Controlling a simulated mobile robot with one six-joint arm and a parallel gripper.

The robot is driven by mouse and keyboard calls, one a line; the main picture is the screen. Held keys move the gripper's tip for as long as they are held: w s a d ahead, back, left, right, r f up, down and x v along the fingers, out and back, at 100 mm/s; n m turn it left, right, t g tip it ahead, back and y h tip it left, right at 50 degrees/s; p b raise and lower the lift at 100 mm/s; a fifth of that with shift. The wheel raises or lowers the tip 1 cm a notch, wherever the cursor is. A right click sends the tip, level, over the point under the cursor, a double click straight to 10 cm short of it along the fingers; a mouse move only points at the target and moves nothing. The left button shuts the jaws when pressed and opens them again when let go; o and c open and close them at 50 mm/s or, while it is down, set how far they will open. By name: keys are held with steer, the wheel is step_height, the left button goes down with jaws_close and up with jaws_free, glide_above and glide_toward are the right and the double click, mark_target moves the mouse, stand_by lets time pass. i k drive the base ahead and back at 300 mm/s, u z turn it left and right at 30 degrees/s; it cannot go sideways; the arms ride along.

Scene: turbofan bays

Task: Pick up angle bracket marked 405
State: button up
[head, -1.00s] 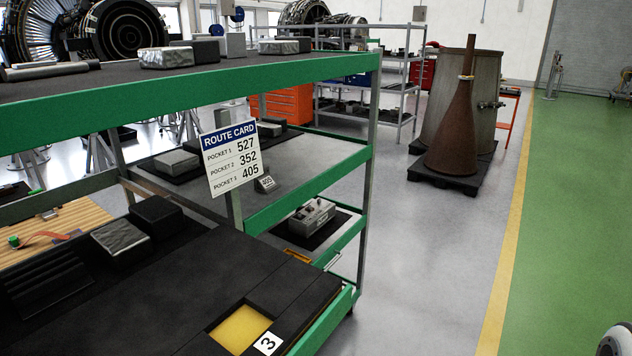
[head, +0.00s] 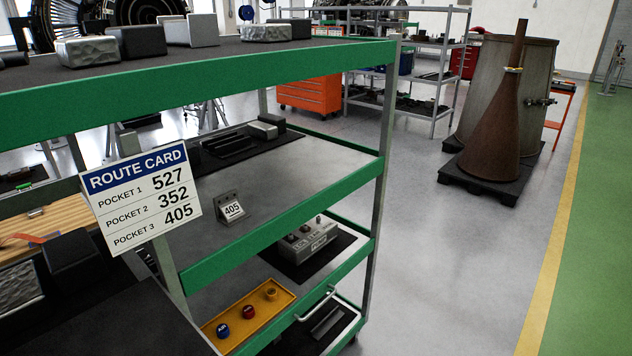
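The angle bracket marked 405 (head: 231,208) stands on the grey middle shelf (head: 285,175) of the green-edged cart, a little right of the route card. It is a small grey metal piece with a white label reading 405 facing me. The route card (head: 141,196) lists pocket 1 as 527, pocket 2 as 352 and pocket 3 as 405. My gripper is in none of these views.
The green top-shelf rail (head: 200,90) runs above the bracket, and an upright post (head: 388,130) stands at the right corner. A yellow tray (head: 248,317) and a grey box (head: 308,240) sit lower down. Open floor (head: 440,260) lies to the right.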

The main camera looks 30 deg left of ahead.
mark_target(228, 211)
steer(key=z, duration=0.05)
steer(key=i, duration=2.15)
steer(key=u, duration=0.3)
steer(key=k, duration=0.1)
steer(key=u, duration=3.15)
steer(key=i, duration=1)
